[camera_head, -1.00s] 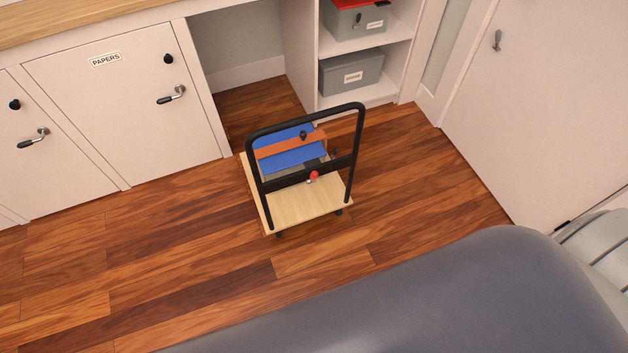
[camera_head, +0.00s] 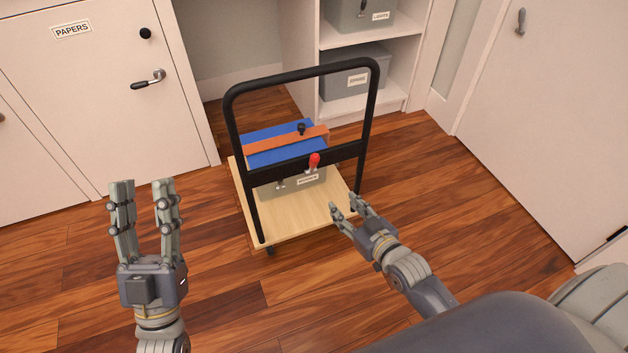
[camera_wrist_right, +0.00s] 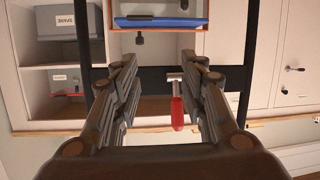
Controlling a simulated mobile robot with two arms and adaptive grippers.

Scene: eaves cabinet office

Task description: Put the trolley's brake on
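The trolley (camera_head: 308,219) has a light wooden deck and a black tubular handle frame, and stands on the wood floor. A red-knobbed lever (camera_head: 314,160) sits on the frame's black crossbar; it also shows in the right wrist view (camera_wrist_right: 177,112), between and beyond the fingers, where the picture looks upside down. My right gripper (camera_head: 345,204) is open and empty, just right of the frame in the head view and apart from the lever. My left gripper (camera_head: 141,184) is open and empty, left of the trolley. The lower castors are mostly hidden.
A grey box with a blue lid (camera_head: 280,157) and orange strap sits on the deck. A white cabinet door labelled PAPERS (camera_head: 95,90) is at left. Shelves with grey boxes (camera_head: 355,72) stand behind, a white door (camera_head: 550,120) at right. The floor in front is clear.

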